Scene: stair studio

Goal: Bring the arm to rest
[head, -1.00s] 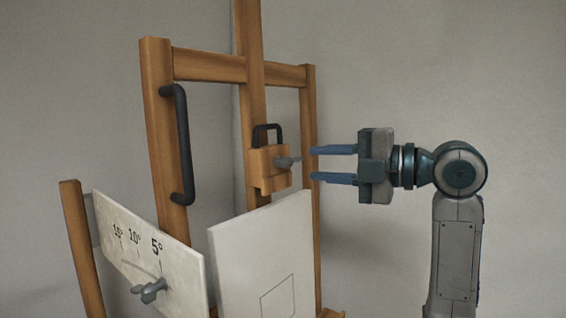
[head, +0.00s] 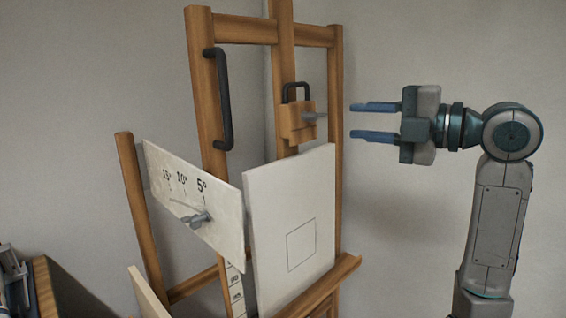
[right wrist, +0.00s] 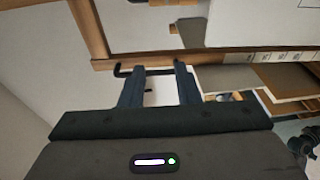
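My right gripper (head: 376,121) is in the head view, right of the wooden easel (head: 337,200). Its two blue fingers are spread apart, point left, and hold nothing. My left gripper is in neither view.
A white canvas (head: 290,230) with a drawn square stands on the easel's ledge (head: 325,285). An angle plate (head: 190,190) with a grey wing knob (head: 197,219) is at left. A dark handle (head: 223,100) is on the left post. Bare wall lies right of the easel.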

